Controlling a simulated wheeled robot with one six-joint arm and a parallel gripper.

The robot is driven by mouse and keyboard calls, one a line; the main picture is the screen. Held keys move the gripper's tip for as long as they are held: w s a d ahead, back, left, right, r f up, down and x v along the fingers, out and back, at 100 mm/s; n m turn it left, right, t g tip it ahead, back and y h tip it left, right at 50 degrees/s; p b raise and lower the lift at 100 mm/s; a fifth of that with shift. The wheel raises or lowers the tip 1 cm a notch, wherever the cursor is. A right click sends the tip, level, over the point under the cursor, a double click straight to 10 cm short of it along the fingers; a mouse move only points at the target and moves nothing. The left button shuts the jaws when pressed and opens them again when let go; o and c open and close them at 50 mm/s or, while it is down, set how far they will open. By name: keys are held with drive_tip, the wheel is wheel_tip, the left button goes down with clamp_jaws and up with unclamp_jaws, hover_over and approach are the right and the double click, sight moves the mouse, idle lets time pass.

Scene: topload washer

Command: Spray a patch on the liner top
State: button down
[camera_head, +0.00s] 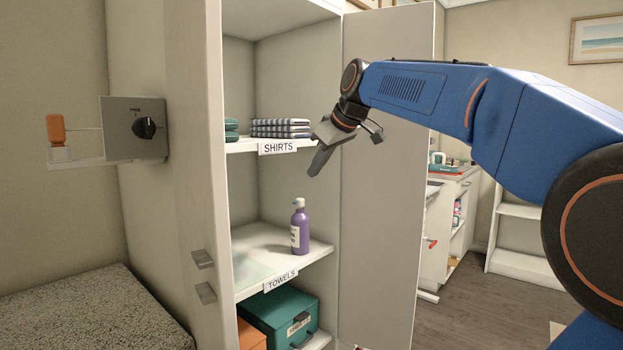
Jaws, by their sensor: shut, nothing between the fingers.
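A purple bottle (299,228) with a pale cap and a white label stands upright on the cabinet shelf marked TOWELS. My gripper (314,170) is shut and empty. In the picture it hangs up and to the right of the bottle, near the SHIRTS shelf edge, pointing down and left. It is apart from the bottle. No washer liner top shows in this view.
The cabinet (213,180) has its right door (385,180) open. Folded shirts (281,128) lie on the upper shelf. A teal box (285,318) and an orange box sit at the bottom. A speckled counter (85,315) is at lower left; floor is clear at right.

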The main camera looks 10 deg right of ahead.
sight(300, 202)
drive_tip(key=shift+r, duration=0.2)
drive_tip(key=x, duration=1)
idle(0.4)
